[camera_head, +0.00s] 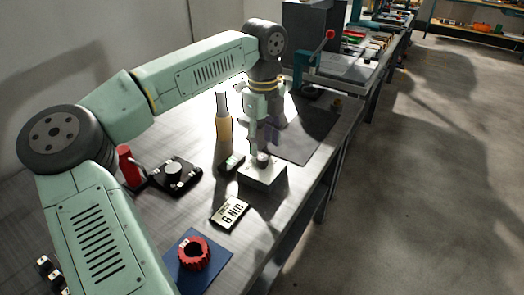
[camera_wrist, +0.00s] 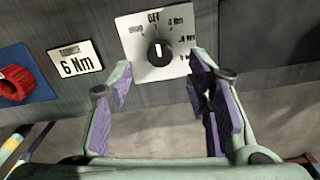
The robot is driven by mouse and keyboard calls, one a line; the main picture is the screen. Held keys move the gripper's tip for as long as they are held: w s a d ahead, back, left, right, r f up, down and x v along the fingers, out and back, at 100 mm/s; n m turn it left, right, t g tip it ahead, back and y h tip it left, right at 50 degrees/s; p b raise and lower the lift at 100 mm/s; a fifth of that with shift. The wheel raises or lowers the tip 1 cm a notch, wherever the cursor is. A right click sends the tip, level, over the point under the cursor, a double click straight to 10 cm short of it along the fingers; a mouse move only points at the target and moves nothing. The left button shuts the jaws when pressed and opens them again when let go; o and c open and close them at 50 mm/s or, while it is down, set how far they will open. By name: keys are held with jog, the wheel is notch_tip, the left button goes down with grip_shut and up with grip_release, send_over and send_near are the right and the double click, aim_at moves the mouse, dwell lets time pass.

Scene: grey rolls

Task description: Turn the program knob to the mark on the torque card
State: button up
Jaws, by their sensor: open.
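The program knob (camera_wrist: 160,53) is black and round, on a white dial face (camera_wrist: 134,56). Its pale pointer line points up, roughly at OFF. Dial marks to the right include 4 Nm, with others below it only partly readable. In the head view the knob (camera_head: 263,159) tops a pale box (camera_head: 262,177). The torque card (camera_wrist: 76,60) reads 6 Nm and lies left of the dial in the wrist view; the head view also shows the card (camera_head: 230,212). My gripper (camera_wrist: 161,78) is open and empty, its fingers apart, near the knob and not around it.
A red ring-shaped part (camera_head: 193,254) lies on a blue mat (camera_head: 217,245). A dark mat (camera_head: 310,130) lies beyond the box.

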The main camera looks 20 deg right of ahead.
aim_at(263, 157)
jog(key=shift+f+p, duration=0.35)
jog(key=shift+f, duration=1.95)
grip_shut()
